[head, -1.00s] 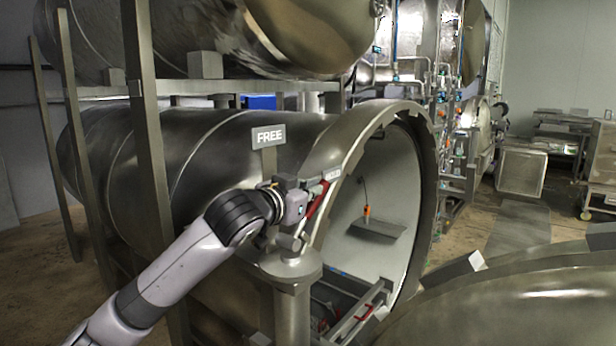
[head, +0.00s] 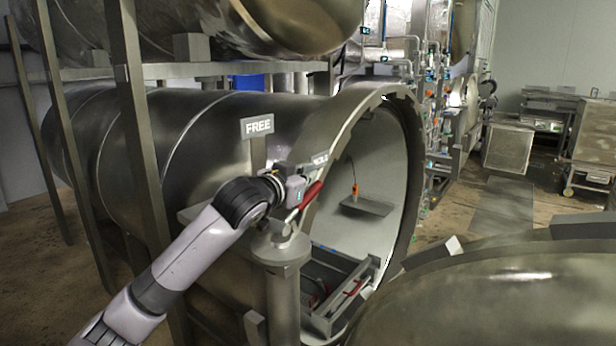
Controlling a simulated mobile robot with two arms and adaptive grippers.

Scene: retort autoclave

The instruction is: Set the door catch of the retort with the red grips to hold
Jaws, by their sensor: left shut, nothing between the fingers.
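The open retort (head: 343,118) lies on its side, its round mouth facing right. Its door catch stands on a grey post (head: 282,252) at the near edge of the mouth. The catch has a red grip (head: 312,195), tilted up to the right. A FREE plate (head: 257,126) stands left of the catch. Another plate (head: 320,160), apparently marked HOLD, is behind my gripper and partly hidden. My left gripper (head: 301,189) is shut and empty, right beside the red grip. I cannot tell whether they touch. The catch's pivot is partly covered. My right gripper is not in view.
A rounded steel door (head: 480,300) fills the lower right foreground. A frame upright (head: 140,130) stands left of my arm, with another vessel (head: 290,35) above. Inside the mouth are an orange-handled item (head: 355,190) and a rack (head: 345,290). Floor is open at right.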

